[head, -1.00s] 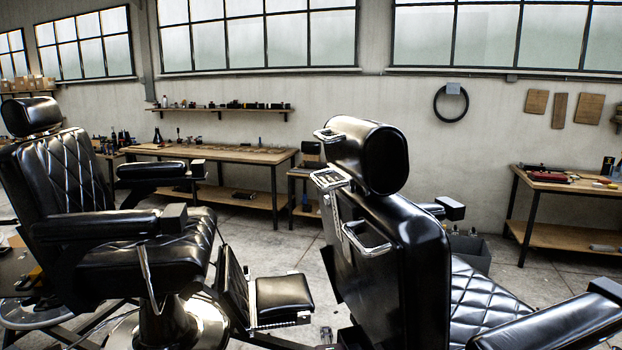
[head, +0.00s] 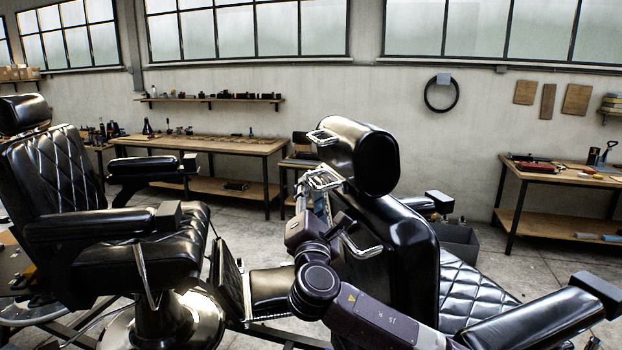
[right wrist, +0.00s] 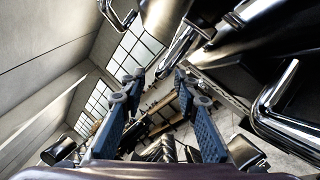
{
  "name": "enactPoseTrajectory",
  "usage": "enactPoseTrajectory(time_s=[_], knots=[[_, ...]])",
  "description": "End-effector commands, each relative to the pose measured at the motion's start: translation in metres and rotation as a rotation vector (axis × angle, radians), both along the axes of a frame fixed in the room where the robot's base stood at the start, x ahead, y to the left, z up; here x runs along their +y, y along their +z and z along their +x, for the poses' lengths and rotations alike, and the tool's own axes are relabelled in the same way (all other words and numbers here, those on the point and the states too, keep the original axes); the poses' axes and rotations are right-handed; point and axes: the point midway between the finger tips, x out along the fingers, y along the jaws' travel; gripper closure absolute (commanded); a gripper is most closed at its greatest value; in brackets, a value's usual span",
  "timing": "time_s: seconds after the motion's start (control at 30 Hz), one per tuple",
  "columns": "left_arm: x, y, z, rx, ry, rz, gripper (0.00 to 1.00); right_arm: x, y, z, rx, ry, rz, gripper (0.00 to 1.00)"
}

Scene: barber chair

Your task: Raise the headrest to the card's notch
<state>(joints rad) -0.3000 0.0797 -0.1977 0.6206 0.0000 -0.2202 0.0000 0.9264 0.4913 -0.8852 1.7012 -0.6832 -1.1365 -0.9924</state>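The black padded headrest (head: 362,158) sits above the back of the near barber chair (head: 395,250). A chrome bracket (head: 322,180) joins it behind, and a chrome handle (head: 362,250) is on the chair back below. My right gripper (head: 318,196) points upward at the rear of the chair, just below the bracket. In the right wrist view its two blue fingers (right wrist: 157,80) are apart, with a chrome bar (right wrist: 178,48) just beyond the tips; I cannot tell whether they touch it. I see no card that I can identify. My left gripper is out of view.
A second barber chair (head: 60,180) stands at the left. A long workbench (head: 215,147) and a wall shelf (head: 215,100) are behind, another bench (head: 560,180) at the right. The near chair's armrest (head: 530,325) reaches toward the lower right. Floor shows between chairs and benches.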

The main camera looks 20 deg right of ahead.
Motion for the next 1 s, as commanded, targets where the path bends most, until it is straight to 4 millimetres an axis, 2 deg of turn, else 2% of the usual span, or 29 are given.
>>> enactPoseTrajectory(time_s=[0.03, 0.3, 0.63, 0.67, 0.9, 1.0], knots=[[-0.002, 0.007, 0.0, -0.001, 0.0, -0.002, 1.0, -0.002, 0.005, 0.007, 0.001, -0.003, -0.002, 0.71], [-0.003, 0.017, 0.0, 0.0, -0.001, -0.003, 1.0, -0.009, 0.008, 0.029, 0.002, -0.001, 0.0, 0.71], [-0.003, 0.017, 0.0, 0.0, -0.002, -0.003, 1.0, -0.01, 0.008, 0.032, 0.002, 0.001, 0.001, 0.71], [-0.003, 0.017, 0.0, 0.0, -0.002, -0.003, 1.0, -0.01, 0.008, 0.032, 0.002, 0.001, 0.001, 0.72], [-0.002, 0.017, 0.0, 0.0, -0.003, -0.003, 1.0, -0.01, 0.008, 0.032, 0.002, 0.0, 0.002, 0.99], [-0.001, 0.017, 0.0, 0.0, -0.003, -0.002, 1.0, -0.01, 0.008, 0.032, 0.002, 0.0, 0.002, 1.0]])
